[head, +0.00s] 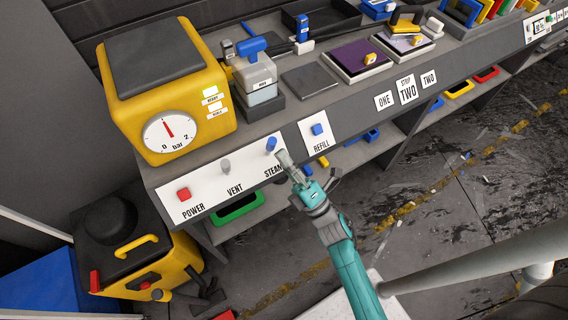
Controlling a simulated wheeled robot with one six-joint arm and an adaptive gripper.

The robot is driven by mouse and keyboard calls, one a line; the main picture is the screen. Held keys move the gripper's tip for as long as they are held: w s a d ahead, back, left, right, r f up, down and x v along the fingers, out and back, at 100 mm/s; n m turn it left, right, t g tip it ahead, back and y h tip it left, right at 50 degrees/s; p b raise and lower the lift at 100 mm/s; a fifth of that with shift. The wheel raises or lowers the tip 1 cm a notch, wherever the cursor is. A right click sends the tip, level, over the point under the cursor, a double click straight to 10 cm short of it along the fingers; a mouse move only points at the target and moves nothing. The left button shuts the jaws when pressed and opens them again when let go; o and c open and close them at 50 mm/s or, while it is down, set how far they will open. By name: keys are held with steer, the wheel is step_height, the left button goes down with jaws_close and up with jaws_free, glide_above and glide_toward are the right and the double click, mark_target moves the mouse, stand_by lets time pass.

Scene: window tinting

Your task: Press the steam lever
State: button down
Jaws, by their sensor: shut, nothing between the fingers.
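The steam lever (271,144) is a small blue knob on the white panel (215,192) at the front of the bench, above the label STEAM. My gripper (283,156) is shut and empty. Its tips are just to the right of and below the blue lever in the picture, close to it. I cannot tell whether they touch it. Part of the STEAM label is hidden behind my gripper. The yellow boiler box (165,90) stands on the bench behind the panel. Its pressure gauge (169,135) has a red needle pointing nearly straight up, between 0 and 2 bar.
On the same panel are a grey vent lever (225,166) and a red power button (184,194). A blue refill button (317,129) is to the right. A grey and blue device (256,80) stands behind. A yellow machine (150,255) is on the floor at lower left.

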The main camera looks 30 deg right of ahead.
steer(key=v, duration=1.1)
steer(key=shift+a, duration=0.1)
steer(key=s+a+r+m+g+h, duration=0.1)
steer(key=s+m+g+h, duration=0.2)
steer(key=s+m, duration=0.7)
steer(key=s+a+r+m+g+h, duration=0.1)
steer(key=s+a+m+g+h, duration=0.1)
steer(key=s+m+g, duration=0.4)
steer(key=s+m+h, duration=0.1)
steer(key=s+m, duration=0.3)
steer(key=m, duration=0.2)
steer(key=shift+s+m+g, duration=0.3)
steer(key=shift+s+g, duration=0.1)
